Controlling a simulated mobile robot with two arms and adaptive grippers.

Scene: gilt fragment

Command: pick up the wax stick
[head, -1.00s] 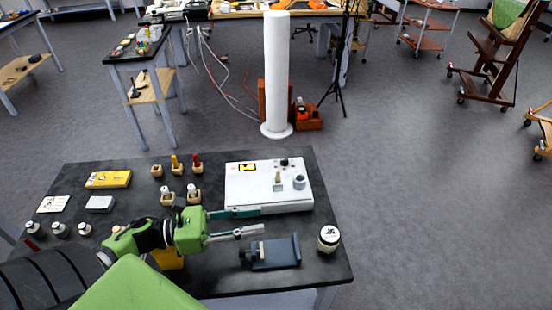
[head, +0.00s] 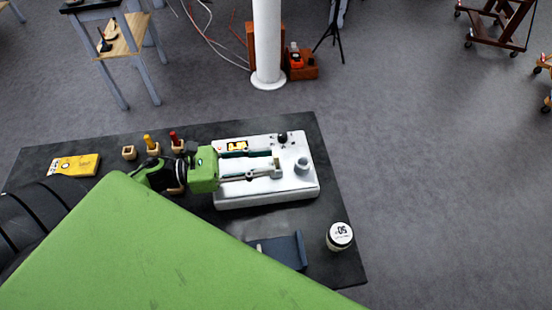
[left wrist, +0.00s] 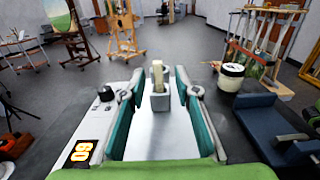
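The wax stick (left wrist: 158,74) is a short cream stick standing upright in a small grey holder (left wrist: 160,101) on the white device (left wrist: 155,138). In the head view the stick (head: 277,163) is small, on top of the device (head: 255,200). My left gripper (head: 268,164) reaches over the device from the left, its two fingers apart. In the left wrist view the left gripper (left wrist: 160,84) has one finger on each side of the stick, with visible gaps. It is open and holds nothing. My right gripper is not in view.
A white-lidded jar (head: 340,236) stands at the table's right edge. A blue-grey clamp-like block (head: 290,250) is in front of the device, partly hidden by my green arm. A yellow box (head: 75,164) and small wooden holders (head: 129,153) are on the left.

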